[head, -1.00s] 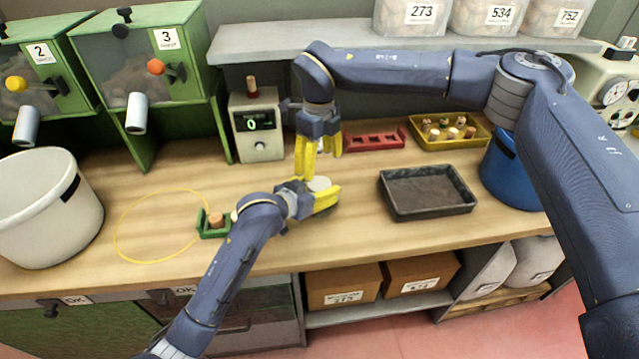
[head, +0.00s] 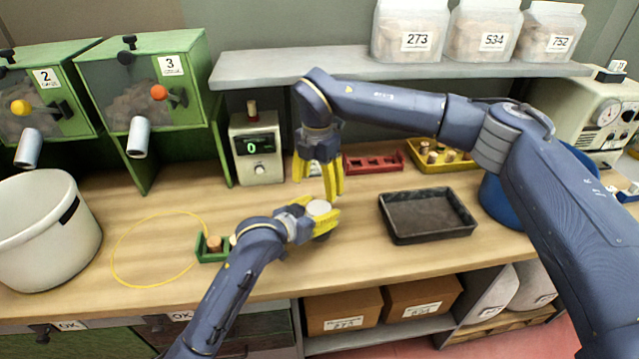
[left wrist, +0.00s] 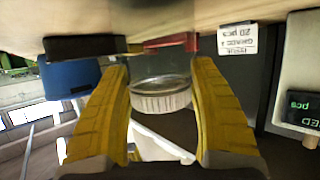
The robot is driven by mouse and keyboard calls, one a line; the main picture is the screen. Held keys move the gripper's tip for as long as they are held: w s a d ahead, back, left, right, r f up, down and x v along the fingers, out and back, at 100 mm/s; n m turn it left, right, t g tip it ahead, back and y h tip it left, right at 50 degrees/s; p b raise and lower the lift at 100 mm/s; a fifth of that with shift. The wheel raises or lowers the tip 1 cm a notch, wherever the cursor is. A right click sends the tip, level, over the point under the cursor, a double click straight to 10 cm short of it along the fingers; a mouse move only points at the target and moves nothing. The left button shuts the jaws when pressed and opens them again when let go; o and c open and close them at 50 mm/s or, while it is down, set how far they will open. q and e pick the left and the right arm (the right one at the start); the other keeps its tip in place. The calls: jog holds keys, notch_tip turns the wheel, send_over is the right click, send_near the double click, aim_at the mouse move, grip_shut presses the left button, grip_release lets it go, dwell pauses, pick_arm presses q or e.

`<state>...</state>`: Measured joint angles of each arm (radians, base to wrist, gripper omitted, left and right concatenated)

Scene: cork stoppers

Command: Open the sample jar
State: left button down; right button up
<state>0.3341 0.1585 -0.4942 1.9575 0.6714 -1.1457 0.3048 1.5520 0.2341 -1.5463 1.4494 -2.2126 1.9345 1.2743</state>
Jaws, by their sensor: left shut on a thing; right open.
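The sample jar (head: 318,208) shows a round white top in the head view. My left gripper (head: 320,218) is shut on it from the left, just above or at the bench; I cannot tell which. In the left wrist view the ribbed pale lid (left wrist: 160,95) sits between the two yellow fingers; the body of the jar is mostly hidden. My right gripper (head: 322,182) points down with its fingers apart, empty, above and close behind the jar. The lid appears to be on the jar.
A dark tray (head: 428,237) lies right of the jar. Behind are a red rack (head: 374,169), a yellow tray of corks (head: 441,165) and a counter device (head: 258,170). A green holder with a cork (head: 213,255) and a yellow ring (head: 115,256) lie left. The front bench is clear.

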aim_at(319, 208)
pick_arm(q)
jog(key=shift+f, duration=0.3)
pick_arm(e)
jog(key=m, duration=1.3)
jog(key=shift+w+d, duration=0.1)
jog(key=shift+d, duration=0.05)
jog(key=m, duration=0.4)
jog(key=shift+d, duration=0.1)
pick_arm(q)
jog(key=shift+s, duration=0.1)
pick_arm(e)
jog(key=shift+f+m, duration=0.3)
jog(key=shift+f, duration=0.15)
pick_arm(q)
jog(key=shift+f, duration=0.1)
pick_arm(e)
jog(key=shift+f, duration=3.55)
